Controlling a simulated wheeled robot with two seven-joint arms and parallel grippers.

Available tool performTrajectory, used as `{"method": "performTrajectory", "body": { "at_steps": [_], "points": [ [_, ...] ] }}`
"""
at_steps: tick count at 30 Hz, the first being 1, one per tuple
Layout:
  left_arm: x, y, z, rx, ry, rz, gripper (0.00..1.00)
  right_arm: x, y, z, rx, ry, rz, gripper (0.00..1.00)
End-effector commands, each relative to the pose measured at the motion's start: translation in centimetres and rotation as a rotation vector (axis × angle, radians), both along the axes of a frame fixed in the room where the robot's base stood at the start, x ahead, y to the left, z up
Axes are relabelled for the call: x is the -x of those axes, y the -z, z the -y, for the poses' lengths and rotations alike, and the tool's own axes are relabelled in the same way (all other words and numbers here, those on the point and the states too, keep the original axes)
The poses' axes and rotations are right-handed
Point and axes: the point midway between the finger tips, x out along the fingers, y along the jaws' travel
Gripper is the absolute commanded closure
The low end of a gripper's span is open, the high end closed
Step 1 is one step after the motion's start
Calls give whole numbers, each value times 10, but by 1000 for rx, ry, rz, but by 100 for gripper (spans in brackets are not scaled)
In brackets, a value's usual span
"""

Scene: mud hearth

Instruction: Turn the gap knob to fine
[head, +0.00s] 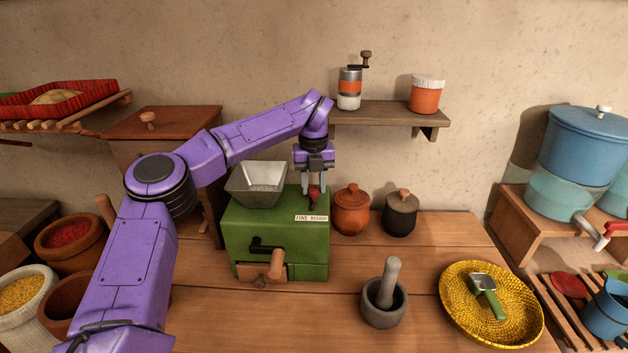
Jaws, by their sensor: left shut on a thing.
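A green mill (287,232) with a grey metal hopper (257,184) stands on the wooden counter. A small red knob (314,193) sits on its top right, above a white label that seems to read "FINE" at its left and "ROUGH" at its right. My left gripper (314,184) points down over the mill and is shut on the red knob. The fingers partly hide the knob, so I cannot tell which way it is set. My right gripper is not in view.
Two lidded jars (351,211) stand just right of the mill. A grey mortar with a pestle (384,305) and a yellow woven tray (457,318) lie further right. A wall shelf (385,114) holding a grinder is above right of my gripper.

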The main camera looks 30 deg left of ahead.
Motion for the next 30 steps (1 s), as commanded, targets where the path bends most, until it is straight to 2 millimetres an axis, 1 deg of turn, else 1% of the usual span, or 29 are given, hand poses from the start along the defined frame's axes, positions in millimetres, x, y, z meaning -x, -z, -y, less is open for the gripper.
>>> {"method": "performTrajectory", "body": {
  "at_steps": [1,6,15,21,30],
  "points": [
    [1,0,0,-1,41,-7,93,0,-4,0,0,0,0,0],
    [1,1,0,0,183,-9,94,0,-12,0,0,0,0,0],
    [2,2,0,1,359,-9,94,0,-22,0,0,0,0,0],
    [2,3,1,2,417,-10,94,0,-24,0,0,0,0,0],
    [2,4,1,3,441,-11,93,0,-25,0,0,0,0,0]
  ]
}}
